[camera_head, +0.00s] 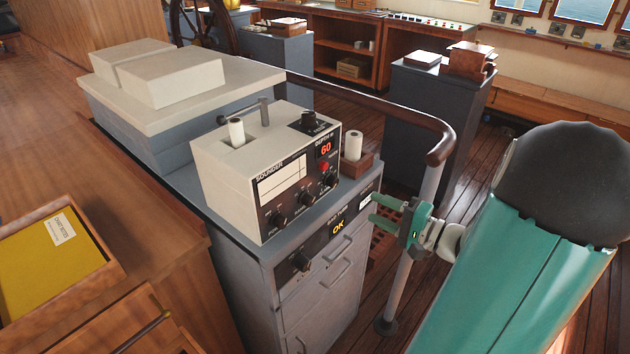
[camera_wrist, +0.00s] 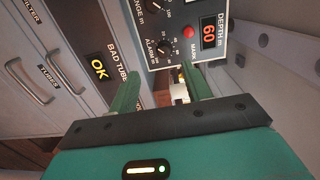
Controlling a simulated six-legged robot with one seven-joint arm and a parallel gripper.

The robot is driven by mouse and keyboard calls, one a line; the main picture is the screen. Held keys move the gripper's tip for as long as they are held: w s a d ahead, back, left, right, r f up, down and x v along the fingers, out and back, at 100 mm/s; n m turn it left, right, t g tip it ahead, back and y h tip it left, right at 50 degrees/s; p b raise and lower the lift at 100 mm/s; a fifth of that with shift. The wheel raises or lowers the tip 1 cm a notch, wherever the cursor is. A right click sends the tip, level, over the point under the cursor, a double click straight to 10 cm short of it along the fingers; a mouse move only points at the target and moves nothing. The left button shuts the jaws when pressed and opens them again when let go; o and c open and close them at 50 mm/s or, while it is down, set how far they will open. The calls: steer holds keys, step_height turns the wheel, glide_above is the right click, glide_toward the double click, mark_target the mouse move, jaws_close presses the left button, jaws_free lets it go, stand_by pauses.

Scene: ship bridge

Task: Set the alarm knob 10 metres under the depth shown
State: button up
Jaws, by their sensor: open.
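The sounder (camera_head: 268,170) is a cream box with a black front panel on a grey cabinet. Its red depth display (camera_head: 326,149) reads 60, also in the wrist view (camera_wrist: 208,32). The alarm knob (camera_head: 330,180) is small and black, at the panel's lower right; in the wrist view the knob (camera_wrist: 163,46), labelled ALARM m, has a numbered dial. Its pointer setting is too small to read. My green gripper (camera_head: 377,210) is open and empty, right of the panel and apart from it. In the wrist view its fingers (camera_wrist: 162,82) point toward the alarm knob's side of the panel.
The red MARK button (camera_wrist: 188,32) and range knob (camera_wrist: 160,4) sit near the alarm knob. Below the sounder is a bad-tube panel with a yellow OK display (camera_head: 338,227) and a knob (camera_head: 300,262). A brown handrail (camera_head: 400,112) on a grey post (camera_head: 408,260) stands close by my gripper.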

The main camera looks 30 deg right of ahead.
mark_target(336, 184)
steer(key=shift+t, duration=0.3)
steer(key=x, duration=0.4)
steer(key=d+x, duration=0.1)
steer(key=x, duration=0.8)
steer(key=shift+w+d+f, duration=0.25)
steer(key=shift+m+h, duration=0.3)
steer(key=shift+h, duration=0.1)
steer(key=shift+c, duration=0.4)
steer(key=c, duration=0.9)
